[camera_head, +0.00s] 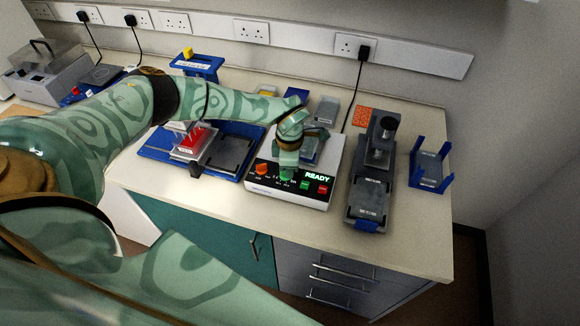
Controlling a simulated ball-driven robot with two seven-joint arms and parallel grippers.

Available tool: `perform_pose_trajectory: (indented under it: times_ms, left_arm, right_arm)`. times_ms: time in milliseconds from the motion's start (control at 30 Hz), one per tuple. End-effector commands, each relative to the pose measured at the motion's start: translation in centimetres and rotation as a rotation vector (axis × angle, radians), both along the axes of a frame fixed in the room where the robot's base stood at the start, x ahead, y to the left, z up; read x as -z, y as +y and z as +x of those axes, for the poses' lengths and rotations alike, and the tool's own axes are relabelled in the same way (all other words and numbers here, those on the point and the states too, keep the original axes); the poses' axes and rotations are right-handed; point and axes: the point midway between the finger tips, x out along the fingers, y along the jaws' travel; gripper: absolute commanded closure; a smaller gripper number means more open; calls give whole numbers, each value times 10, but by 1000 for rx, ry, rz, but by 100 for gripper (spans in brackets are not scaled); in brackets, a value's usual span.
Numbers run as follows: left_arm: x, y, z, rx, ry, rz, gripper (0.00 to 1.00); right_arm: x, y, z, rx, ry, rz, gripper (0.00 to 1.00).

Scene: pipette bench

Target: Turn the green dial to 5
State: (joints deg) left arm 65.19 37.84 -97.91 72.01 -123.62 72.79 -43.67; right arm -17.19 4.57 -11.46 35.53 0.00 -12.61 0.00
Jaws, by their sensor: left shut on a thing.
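The green dial (286,175) is on the front panel of a white and black device (262,187). Its scale and pointer are too small and too covered to read. My left gripper (287,168) comes down from above and is shut on the green dial. The fingers hide most of the dial. An orange dial (261,169) sits to its left on the same panel. A lit display (317,176) to the right reads READY in green. A green button (304,186) and a red button (322,189) are below the display. My right gripper is not in view.
A blue tray with a red-topped rack (195,141) is left of the device. A dark grey instrument (374,180) stands to the right, with a blue holder (430,165) beyond it. Bare bench (215,200) lies in front, up to the front edge.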

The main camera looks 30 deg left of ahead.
Motion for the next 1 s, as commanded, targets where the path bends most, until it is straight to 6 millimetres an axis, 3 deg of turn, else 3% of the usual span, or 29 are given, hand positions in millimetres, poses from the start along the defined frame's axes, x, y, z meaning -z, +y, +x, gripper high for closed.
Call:
perform_pose_trajectory:
  times_ms: [100, 133, 200, 567, 767, 1000]
  left_arm:
    - [0, 0, 1, 1, -2, 0, 100]
    - [-1, 0, 1, 1, -2, 0, 86]
    - [0, 0, 1, 0, -2, 0, 70]
    - [-6, 0, 1, 0, -2, 0, 70]
    - [-46, 0, 2, 0, -6, 0, 70]
    - [-111, 0, 1, 1, -6, 0, 70]
  right_arm:
    - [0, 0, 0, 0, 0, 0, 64]
    - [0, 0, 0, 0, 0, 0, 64]
    - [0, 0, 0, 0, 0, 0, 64]
    - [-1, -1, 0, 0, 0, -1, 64]
    - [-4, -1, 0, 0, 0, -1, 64]
    - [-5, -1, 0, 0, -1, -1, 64]
